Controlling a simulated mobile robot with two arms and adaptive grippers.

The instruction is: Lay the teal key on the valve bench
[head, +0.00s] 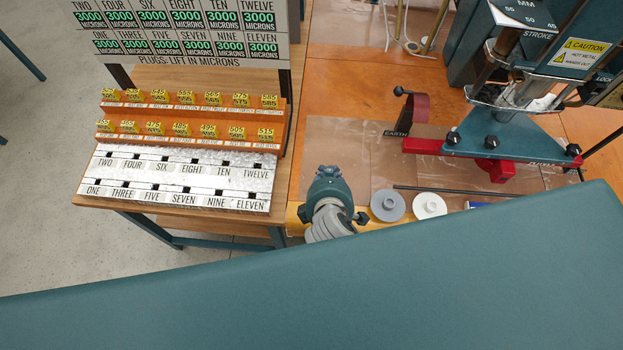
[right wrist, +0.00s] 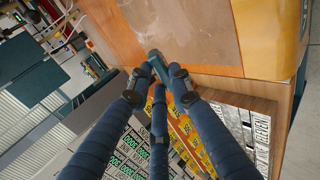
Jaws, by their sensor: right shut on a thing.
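My right gripper (head: 328,172) shows in the head view above the near left corner of the wooden welding bench (head: 352,62). In the right wrist view its dark blue fingers close together at their tips (right wrist: 157,72). They are shut on a small teal piece, which looks like the teal key (right wrist: 154,55). Most of the key is hidden by the fingers, and I cannot make it out in the head view. I cannot tell from any label which surface is the valve bench. My left gripper is not in view.
A plug rack (head: 186,122) and a tall number board (head: 185,45) stand on the left table. A grey disc (head: 387,205), a white disc (head: 429,205) and a black rod (head: 450,191) lie right of the gripper, before a red-based press (head: 495,168). A large teal surface hides the foreground.

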